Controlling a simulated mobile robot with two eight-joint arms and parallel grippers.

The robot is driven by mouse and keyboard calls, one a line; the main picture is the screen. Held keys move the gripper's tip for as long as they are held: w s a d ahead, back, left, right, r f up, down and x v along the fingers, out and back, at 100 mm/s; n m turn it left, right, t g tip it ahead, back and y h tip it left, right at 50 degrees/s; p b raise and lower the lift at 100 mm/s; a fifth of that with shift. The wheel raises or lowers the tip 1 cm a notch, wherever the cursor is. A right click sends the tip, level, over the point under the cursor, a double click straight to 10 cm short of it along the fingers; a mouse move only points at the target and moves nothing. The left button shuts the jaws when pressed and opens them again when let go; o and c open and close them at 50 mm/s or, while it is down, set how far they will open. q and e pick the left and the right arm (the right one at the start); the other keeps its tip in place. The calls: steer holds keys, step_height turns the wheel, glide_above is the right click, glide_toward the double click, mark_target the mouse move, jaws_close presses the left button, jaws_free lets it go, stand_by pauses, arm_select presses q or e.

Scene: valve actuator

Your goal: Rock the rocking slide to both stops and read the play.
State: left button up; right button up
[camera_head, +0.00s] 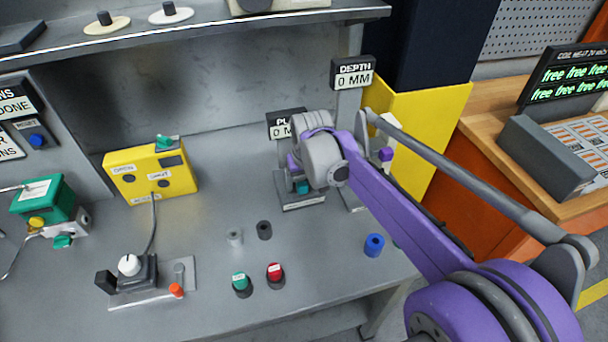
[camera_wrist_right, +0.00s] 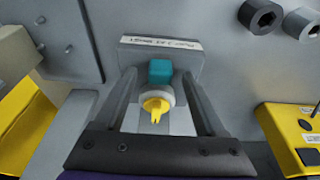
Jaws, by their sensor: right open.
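The rocking slide is a small teal block (camera_head: 302,187) on a grey base under a display, and it is partly covered by my right wrist. In the right wrist view the teal block (camera_wrist_right: 160,70) stands on its labelled base (camera_wrist_right: 160,46). A white ring with a yellow pointer-like part (camera_wrist_right: 155,103) shows just in front of it. My right gripper (camera_wrist_right: 160,80) is open, with one finger on each side of the block and gaps visible. I cannot tell its exact height over the block. The play display (camera_head: 285,125) is partly hidden; "0 M" shows. My left gripper is not in view.
A depth display (camera_head: 352,75) reads 0 MM.

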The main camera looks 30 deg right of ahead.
steer(key=shift+w+f, duration=0.1)
steer(key=shift+f, duration=0.3)
steer(key=shift+c, duration=0.3)
jaws_close()
steer(key=shift+w+a, duration=0.15)
steer(key=shift+a, duration=0.35)
stand_by(1.4)
steer(key=shift+s+d, duration=0.25)
steer(key=shift+d, duration=0.8)
stand_by(2.2)
